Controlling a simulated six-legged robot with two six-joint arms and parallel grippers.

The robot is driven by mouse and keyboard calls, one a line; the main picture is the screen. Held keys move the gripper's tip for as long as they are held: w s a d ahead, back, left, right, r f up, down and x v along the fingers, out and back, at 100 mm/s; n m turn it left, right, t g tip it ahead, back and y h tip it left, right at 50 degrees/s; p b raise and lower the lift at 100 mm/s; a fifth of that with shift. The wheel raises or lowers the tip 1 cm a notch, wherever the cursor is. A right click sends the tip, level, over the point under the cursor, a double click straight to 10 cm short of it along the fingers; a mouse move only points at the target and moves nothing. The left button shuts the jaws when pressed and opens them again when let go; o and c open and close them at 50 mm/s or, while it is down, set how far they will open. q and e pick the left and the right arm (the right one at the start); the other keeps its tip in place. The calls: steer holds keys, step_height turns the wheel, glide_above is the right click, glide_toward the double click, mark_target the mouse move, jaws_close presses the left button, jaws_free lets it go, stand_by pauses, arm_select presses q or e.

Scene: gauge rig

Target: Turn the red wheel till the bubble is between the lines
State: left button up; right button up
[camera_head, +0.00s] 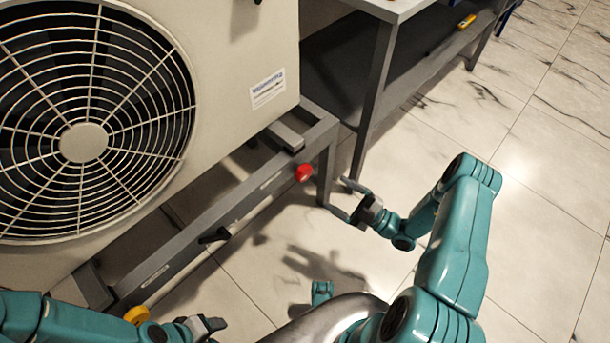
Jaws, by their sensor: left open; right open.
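The red wheel (304,173) sits on the right end of the grey frame under a big fan unit. My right gripper (343,197) is open and empty, just right of the red wheel and apart from it. A light strip (271,181) lies on the frame's front rail left of the red wheel, and another light strip (155,275) is further down the rail. They may be level vials; no bubble or lines can be made out. My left gripper (212,325) is open at the bottom edge, right of a yellow wheel (137,315), and holds nothing visible.
The fan unit (225,60) stands on the grey frame (235,205). A black handle (214,236) sticks out of the front rail. A grey table (374,100) with a lower shelf stands behind, a yellow tool (466,21) on it. The tiled floor at right is clear.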

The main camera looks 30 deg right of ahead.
mark_target(307, 175)
steer(key=b+x, duration=0.1)
steer(key=x, duration=1)
steer(key=shift+w+a, duration=0.1)
steer(key=shift+w, duration=0.1)
steer(key=c, duration=1)
